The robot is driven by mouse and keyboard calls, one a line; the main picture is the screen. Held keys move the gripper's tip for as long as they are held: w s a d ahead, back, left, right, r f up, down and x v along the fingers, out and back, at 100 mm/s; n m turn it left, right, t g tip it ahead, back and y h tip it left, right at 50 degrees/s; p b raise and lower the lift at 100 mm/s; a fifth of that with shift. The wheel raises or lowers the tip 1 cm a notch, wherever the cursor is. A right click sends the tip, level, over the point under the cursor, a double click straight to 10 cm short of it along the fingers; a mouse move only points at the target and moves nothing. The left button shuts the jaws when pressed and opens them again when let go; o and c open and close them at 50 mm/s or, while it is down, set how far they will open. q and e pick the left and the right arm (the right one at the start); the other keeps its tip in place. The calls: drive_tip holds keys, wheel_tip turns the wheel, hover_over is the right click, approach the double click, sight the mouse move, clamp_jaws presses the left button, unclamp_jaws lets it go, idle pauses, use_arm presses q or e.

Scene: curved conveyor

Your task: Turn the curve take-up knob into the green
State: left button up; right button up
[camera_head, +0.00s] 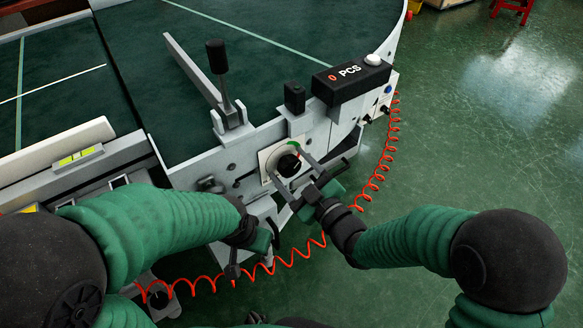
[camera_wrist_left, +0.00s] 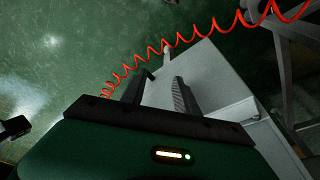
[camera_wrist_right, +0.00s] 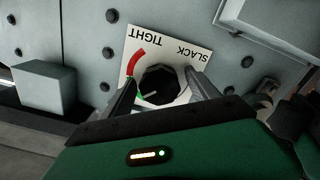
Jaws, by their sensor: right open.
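The black take-up knob (camera_head: 288,165) sits on a white dial plate (camera_head: 265,157) on the conveyor's side. In the right wrist view the knob (camera_wrist_right: 165,82) shows a pale pointer line toward the lower left. The plate (camera_wrist_right: 178,50) reads TIGHT and SLACK upside down, with a red arc near TIGHT and a green part beside the left finger, partly hidden by it. My right gripper (camera_head: 286,162) is open, with one finger on each side of the knob; contact cannot be told. My left gripper (camera_wrist_left: 157,90) is open and empty, low beside the conveyor.
A black PCS box (camera_head: 350,78) with a white button stands above right of the dial. A black-handled lever (camera_head: 217,60) rises from the conveyor edge. A red coiled cable (camera_head: 378,175) hangs around the side.

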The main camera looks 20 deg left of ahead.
drive_tip(key=p+v, duration=1.2)
drive_tip(key=v, duration=0.4)
drive_tip(key=shift+s+d, duration=0.25)
drive_tip(key=shift+d, duration=0.1)
drive_tip(key=shift+f, duration=0.15)
